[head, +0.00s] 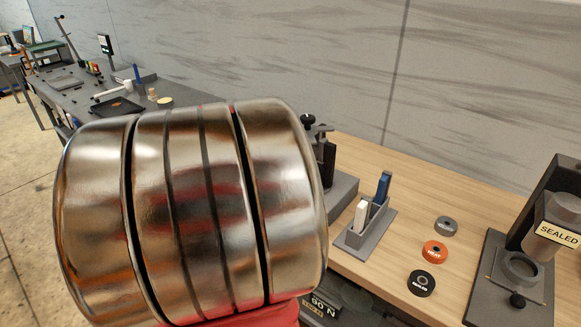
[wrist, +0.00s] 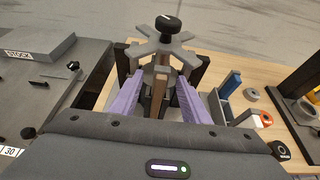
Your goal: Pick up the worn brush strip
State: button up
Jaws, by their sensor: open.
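In the wrist view my gripper (wrist: 160,82) is open, with one purple finger on each side of an upright brown piece (wrist: 158,97). A gap shows beside the piece, and its lower end is hidden by the gripper body. It stands below a grey star-shaped clamp (wrist: 183,39) with a black knob (wrist: 166,22). No strip carries a readable label, so I cannot tell for sure that this piece is the worn brush strip. In the head view my gripper is hidden behind my arm; part of the dark fixture (head: 325,165) shows beside it.
A grey holder (head: 352,243) holds a white piece (head: 361,217) and a blue piece (head: 383,187). Grey (head: 446,225), orange (head: 434,251) and black (head: 421,284) round parts lie on the wooden bench. A stand marked SEALED (head: 560,232) is at the right.

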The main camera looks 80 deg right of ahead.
jog(key=shift+c, duration=0.2)
grip_shut()
dwell(0.4)
